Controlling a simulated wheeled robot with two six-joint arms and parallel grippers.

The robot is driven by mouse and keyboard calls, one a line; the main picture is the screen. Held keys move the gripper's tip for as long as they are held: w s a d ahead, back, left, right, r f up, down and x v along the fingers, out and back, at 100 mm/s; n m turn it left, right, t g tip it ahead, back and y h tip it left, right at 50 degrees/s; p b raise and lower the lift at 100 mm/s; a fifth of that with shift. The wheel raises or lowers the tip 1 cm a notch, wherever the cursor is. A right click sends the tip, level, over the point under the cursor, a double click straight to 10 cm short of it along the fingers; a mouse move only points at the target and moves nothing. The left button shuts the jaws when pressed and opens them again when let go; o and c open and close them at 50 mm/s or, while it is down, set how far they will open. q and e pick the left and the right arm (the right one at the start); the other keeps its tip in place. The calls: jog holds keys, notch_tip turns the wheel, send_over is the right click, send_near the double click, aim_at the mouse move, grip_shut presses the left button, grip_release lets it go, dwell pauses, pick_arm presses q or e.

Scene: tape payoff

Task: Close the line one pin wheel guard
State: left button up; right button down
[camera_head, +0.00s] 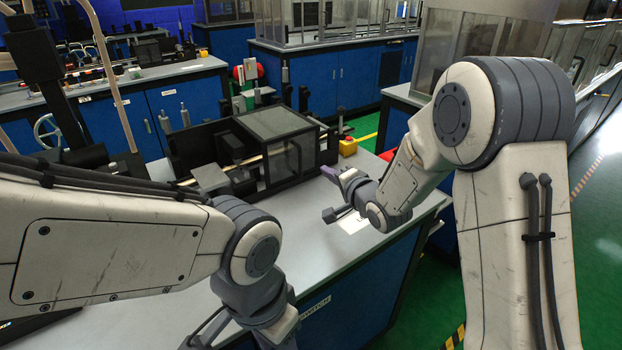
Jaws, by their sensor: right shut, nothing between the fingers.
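A dark-framed box with see-through panels (283,147), which looks like the pin wheel guard, stands on the black machine on the grey bench. Its top and front panels show; I cannot tell from here whether it is fully closed. My right gripper (329,172) is shut and empty, just right of the box's front lower corner, above the bench top. I cannot tell whether it touches the machine. My left arm comes in from the left and bends down at the bottom; its gripper is not in view.
A pale sheet (352,222) lies under my right wrist. The bench top (310,235) is clear in front of the machine. Other blue benches stand behind, with green floor between.

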notch_tip(320, 180, down, 2)
jog(key=w+d+m+t+y+b, duration=0.1)
jog(key=w+d+m+t, duration=0.1)
jog(key=m, duration=0.1)
send_near(311, 149)
jog(key=shift+y, duration=0.4)
jog(key=x, duration=0.5)
jog(key=shift+w+d+f+p, duration=0.15)
jog(key=shift+w+p, duration=0.15)
jog(key=shift+s+a, duration=0.85)
jog(key=shift+s, duration=0.1)
pick_arm(q)
jog(key=shift+f+p, duration=0.3)
jog(key=shift+f, duration=0.2)
pick_arm(e)
jog(key=shift+s+a, duration=0.5)
jog(key=shift+s, duration=0.1)
